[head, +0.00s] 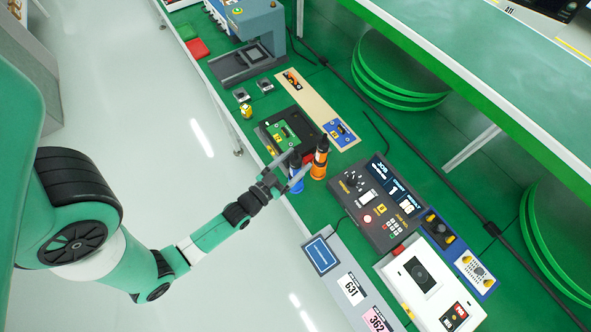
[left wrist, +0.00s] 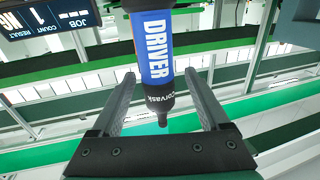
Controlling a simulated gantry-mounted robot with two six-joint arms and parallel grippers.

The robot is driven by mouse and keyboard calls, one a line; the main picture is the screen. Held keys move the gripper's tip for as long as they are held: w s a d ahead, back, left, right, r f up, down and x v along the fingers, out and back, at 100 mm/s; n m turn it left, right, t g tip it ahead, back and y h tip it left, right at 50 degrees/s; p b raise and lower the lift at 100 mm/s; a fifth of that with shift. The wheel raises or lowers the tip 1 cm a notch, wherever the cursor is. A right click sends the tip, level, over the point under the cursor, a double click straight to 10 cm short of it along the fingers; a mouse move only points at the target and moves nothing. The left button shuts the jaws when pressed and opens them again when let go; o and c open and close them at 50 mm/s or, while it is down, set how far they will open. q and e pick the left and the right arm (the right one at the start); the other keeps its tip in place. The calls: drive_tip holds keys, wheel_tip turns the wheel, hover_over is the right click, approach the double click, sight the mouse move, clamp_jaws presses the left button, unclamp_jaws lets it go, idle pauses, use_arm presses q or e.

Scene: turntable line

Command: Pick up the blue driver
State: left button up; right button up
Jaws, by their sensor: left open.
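The blue driver (head: 296,184) stands at the near edge of the green bench in the head view, partly hidden by my left gripper (head: 291,169). In the left wrist view the blue driver (left wrist: 155,50) shows white "DRIVER" lettering and a black end. It lies between the two open fingers of my left gripper (left wrist: 158,78), with a visible gap on both sides. An orange driver (head: 319,167) with a black top stands right beside the blue one in the head view. My right gripper is in neither view.
A control panel with a lit display (head: 383,203) lies right of the drivers. A black fixture with a green board (head: 286,135) sits behind them. A blue-grey label plate (head: 320,254) is at the bench's near edge. Open floor lies left of the bench.

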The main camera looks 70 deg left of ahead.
use_arm(q)
drive_tip(key=x, duration=0.3)
drive_tip(key=shift+w, duration=0.2)
clamp_jaws()
drive_tip(key=shift+r, duration=0.1)
idle(1.1)
